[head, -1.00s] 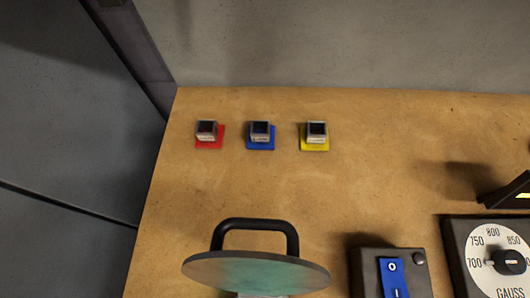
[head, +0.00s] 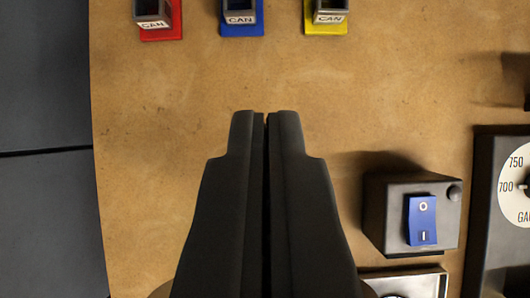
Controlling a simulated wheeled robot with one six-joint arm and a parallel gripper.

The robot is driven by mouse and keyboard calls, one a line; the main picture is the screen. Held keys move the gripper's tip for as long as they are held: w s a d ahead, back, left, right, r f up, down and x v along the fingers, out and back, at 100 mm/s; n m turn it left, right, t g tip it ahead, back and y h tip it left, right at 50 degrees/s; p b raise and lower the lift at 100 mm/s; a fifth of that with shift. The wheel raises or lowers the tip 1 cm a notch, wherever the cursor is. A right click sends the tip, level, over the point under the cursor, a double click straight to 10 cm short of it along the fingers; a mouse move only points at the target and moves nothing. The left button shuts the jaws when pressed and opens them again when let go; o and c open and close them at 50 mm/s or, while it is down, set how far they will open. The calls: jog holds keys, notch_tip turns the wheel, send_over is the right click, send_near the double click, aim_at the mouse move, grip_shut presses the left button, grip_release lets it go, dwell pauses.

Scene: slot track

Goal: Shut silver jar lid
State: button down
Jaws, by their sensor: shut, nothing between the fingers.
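My gripper (head: 266,116) points up the picture over the wooden bench, with its two dark fingers side by side, shut and empty. The silver jar and its lid cannot be made out in the head view now. My fingers cover the lower middle of the picture, and whatever lies under them is hidden.
A switch box (head: 383,215) with a blue rocker and a dial panel (head: 488,215) stand at right. Bare bench (head: 145,150) lies at left.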

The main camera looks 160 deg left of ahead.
jog(key=shift+s+a+f, duration=0.25)
jog(key=shift+s+f, duration=0.05)
jog(key=shift+s, duration=0.4)
jog(key=shift+s+a+f, duration=0.25)
jog(key=shift+s+f, duration=0.05)
jog(key=shift+s, duration=0.4)
